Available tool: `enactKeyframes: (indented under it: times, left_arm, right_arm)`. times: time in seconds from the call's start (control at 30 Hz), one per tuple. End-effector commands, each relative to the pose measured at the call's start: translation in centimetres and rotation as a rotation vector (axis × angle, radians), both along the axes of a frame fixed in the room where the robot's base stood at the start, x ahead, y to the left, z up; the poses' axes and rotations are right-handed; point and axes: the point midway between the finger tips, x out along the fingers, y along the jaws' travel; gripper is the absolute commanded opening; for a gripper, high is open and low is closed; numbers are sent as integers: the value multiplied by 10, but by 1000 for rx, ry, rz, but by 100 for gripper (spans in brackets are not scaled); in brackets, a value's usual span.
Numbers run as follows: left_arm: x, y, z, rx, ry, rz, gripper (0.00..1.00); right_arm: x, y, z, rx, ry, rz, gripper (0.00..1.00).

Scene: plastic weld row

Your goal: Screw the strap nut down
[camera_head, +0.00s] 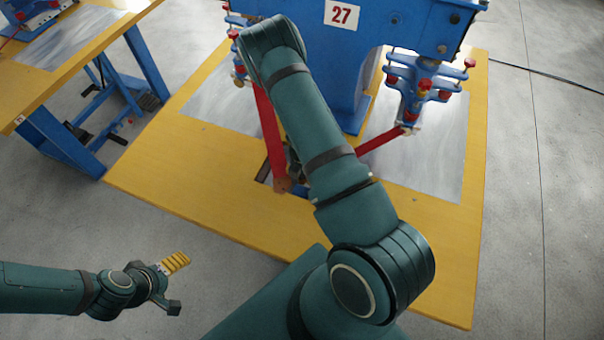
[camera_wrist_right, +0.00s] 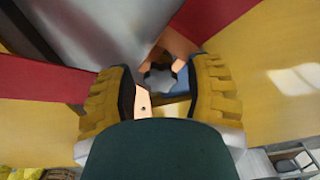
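The strap nut, a small grey star-shaped knob (camera_wrist_right: 160,78), shows in the right wrist view just beyond and between my right fingertips. Orange-brown strap ends lie around it. My right gripper (camera_wrist_right: 161,92) is open, with a yellow ribbed finger on each side and visible gaps to the knob. In the head view my right arm covers most of this gripper and the nut. Two red straps, left (camera_head: 270,135) and right (camera_head: 385,143), run toward that spot. My left gripper (camera_head: 170,285) is open and empty over the floor at the lower left.
A blue machine (camera_head: 345,40) marked 27 stands on the yellow table (camera_head: 160,175). Blue clamp units with red knobs (camera_head: 425,90) hang over grey metal sheets (camera_head: 440,165). Another yellow bench (camera_head: 100,35) stands at the upper left.

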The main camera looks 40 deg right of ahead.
Motion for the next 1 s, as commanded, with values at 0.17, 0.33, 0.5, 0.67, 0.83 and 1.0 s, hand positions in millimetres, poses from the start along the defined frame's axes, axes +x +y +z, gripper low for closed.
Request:
enactKeyframes:
  times: [0.17, 0.33, 0.5, 0.67, 0.83, 1.0]
  left_arm:
    - [0, 0, -2, 0, 0, 0, 83]
    - [0, 0, -11, 0, 0, 0, 83]
    - [0, 0, -20, 0, 0, 0, 83]
    - [0, 0, -28, 0, 0, 0, 83]
    - [0, 0, -35, 0, 0, 0, 83]
    - [0, 0, -43, 0, 0, 0, 83]
  right_arm:
    - [0, 0, 0, 0, 0, 28, 52]
    - [0, 0, -2, 0, -1, 259, 52]
    - [0, 0, -2, 0, 0, 549, 52]
    - [0, 0, -2, 0, -1, 828, 52]
    - [0, 0, -2, 0, -1, 1138, 52]
    - [-1, 0, -2, -2, 0, 1457, 52]
